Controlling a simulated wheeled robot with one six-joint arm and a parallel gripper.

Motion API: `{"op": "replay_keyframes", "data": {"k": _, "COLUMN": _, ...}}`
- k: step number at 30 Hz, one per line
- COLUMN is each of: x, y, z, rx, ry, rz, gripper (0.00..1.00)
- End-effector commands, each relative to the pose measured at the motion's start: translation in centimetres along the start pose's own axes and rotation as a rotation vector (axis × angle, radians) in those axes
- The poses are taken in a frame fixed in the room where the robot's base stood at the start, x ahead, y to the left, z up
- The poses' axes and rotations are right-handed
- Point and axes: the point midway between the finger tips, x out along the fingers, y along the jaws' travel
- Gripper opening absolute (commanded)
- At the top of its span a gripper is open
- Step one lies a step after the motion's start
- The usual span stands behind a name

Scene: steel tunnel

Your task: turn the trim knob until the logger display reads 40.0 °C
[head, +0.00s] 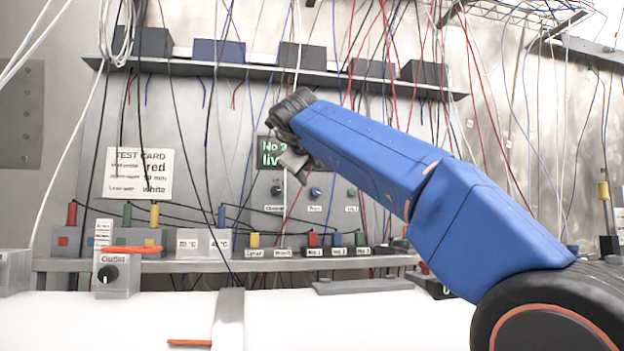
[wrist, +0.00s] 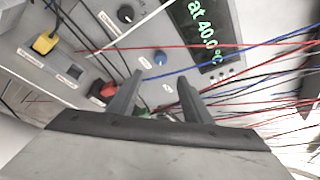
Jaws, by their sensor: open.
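My gripper (head: 292,160) is in front of the panel and partly covers the logger display (head: 272,152). In the wrist view the display (wrist: 207,30) shows green text with "at 40.0 °C" readable; the rest is cut off. My gripper (wrist: 160,79) is open and empty there.
Many loose red, blue and black wires hang around the panel and cross the wrist view. A shelf (head: 270,73) runs above. Coloured plugs such as a yellow one (wrist: 45,42) and a red one (wrist: 108,90) sit below the panel. An Outlet knob box (head: 118,275) stands at left.

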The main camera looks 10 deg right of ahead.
Motion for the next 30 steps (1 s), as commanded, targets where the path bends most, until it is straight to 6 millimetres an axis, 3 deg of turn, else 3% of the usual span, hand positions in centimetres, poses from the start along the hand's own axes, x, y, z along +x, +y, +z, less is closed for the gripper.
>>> {"op": "replay_keyframes", "data": {"k": 3, "x": -1.5, "y": 0.1, "z": 0.1, "rx": 0.000, "ry": -0.002, "rz": 0.001, "gripper": 0.45}}
{"op": "replay_keyframes", "data": {"k": 9, "x": -2.7, "y": 0.0, "z": 0.0, "rx": 0.001, "ry": 0.000, "rz": 0.000, "gripper": 0.45}}
{"op": "replay_keyframes", "data": {"k": 30, "x": -2.7, "y": 0.0, "z": 0.0, "rx": 0.001, "ry": 0.000, "rz": 0.000, "gripper": 0.45}}
